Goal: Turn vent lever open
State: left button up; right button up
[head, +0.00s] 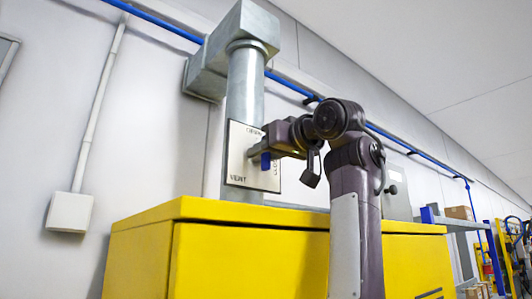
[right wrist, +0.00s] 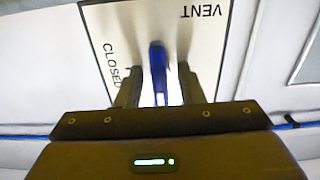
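The vent panel (head: 239,166) is a pale plate on the grey duct above the yellow cabinet, marked OPEN at top, CLOSED at right and VENT at bottom left. It shows upside down in the right wrist view (right wrist: 208,42). The blue vent lever (right wrist: 158,72) stands between my right gripper's fingers (right wrist: 158,88), with a gap on each side. In the head view the lever's blue part (head: 265,162) shows at the tip of my right gripper (head: 259,152). Whether the lever points to a mark is hard to tell. My left gripper is out of view.
The yellow cabinet (head: 225,255) fills the space below the panel. A grey duct (head: 246,85) rises behind the panel. A blue pipe (head: 165,24) runs along the wall. Shelving with boxes (head: 459,212) stands at far right.

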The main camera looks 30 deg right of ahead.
jog(key=shift+s+f, duration=0.1)
jog(key=shift+s, duration=0.25)
jog(key=s+b, duration=0.4)
jog(key=s, duration=0.3)
jog(key=shift+d, duration=0.3)
